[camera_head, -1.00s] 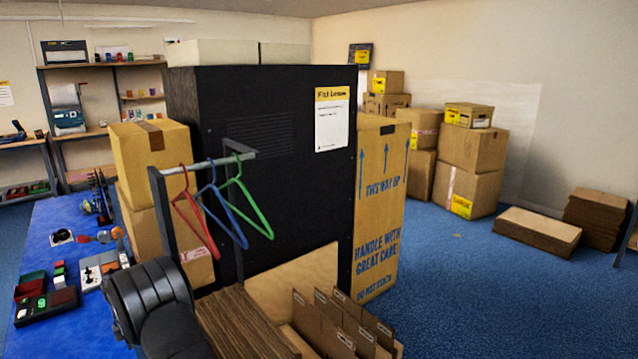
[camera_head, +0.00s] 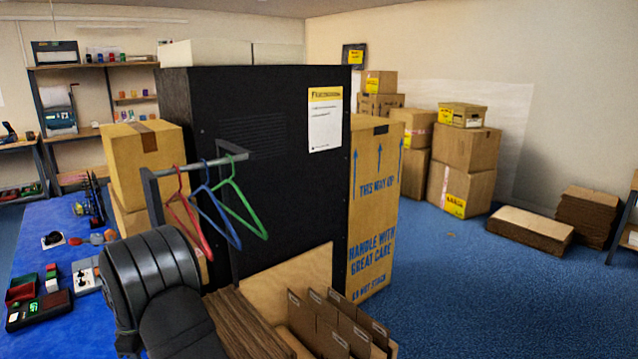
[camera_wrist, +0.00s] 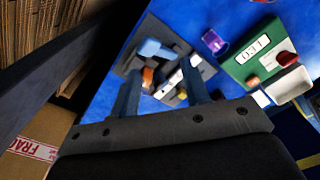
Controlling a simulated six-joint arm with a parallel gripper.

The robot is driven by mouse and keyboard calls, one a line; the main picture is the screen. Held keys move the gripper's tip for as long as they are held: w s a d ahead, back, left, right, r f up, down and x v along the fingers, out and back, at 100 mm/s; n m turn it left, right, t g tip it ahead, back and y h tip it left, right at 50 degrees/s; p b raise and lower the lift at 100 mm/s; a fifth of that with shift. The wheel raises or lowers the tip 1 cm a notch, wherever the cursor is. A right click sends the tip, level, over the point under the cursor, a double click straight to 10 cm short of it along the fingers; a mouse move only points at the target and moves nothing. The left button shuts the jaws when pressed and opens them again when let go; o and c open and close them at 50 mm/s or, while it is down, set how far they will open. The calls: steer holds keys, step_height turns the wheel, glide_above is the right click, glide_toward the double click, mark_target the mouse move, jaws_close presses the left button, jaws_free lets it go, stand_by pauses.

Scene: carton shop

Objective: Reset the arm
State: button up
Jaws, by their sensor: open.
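My gripper (camera_wrist: 160,68) shows in the wrist view with its two blue-grey fingers apart and nothing between them. Beyond the fingertips is a blue work surface (camera_wrist: 222,15) with a grey piece holding small blue, orange and white parts (camera_wrist: 165,72), a purple cup (camera_wrist: 214,41) and a green box with a white label (camera_wrist: 250,52). I cannot tell how far the fingers are from these. In the head view my black arm (camera_head: 150,275) rises at the lower left, beside the blue table (camera_head: 45,225). My gripper is not visible there.
A rack (camera_head: 195,170) with red, blue and green hangers stands just behind my arm. A large black cabinet (camera_head: 260,190) and a tall carton (camera_head: 372,200) stand behind it. Upright cardboard sheets (camera_head: 330,320) are in front.

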steer(key=s+d+m, duration=0.8)
steer(key=d+m, duration=0.2)
steer(key=d, duration=0.1)
steer(key=shift+m, duration=0.3)
steer(key=shift+s+a+f, duration=0.6)
steer(key=shift+a+f, duration=0.4)
steer(key=shift+a, duration=0.2)
steer(key=shift+s+a+f, duration=0.6)
steer(key=shift+a+f, duration=0.35)
steer(key=shift+a, duration=0.3)
steer(key=shift+s+a+f, duration=0.6)
steer(key=shift+a+f, duration=0.4)
steer(key=shift+a, duration=0.2)
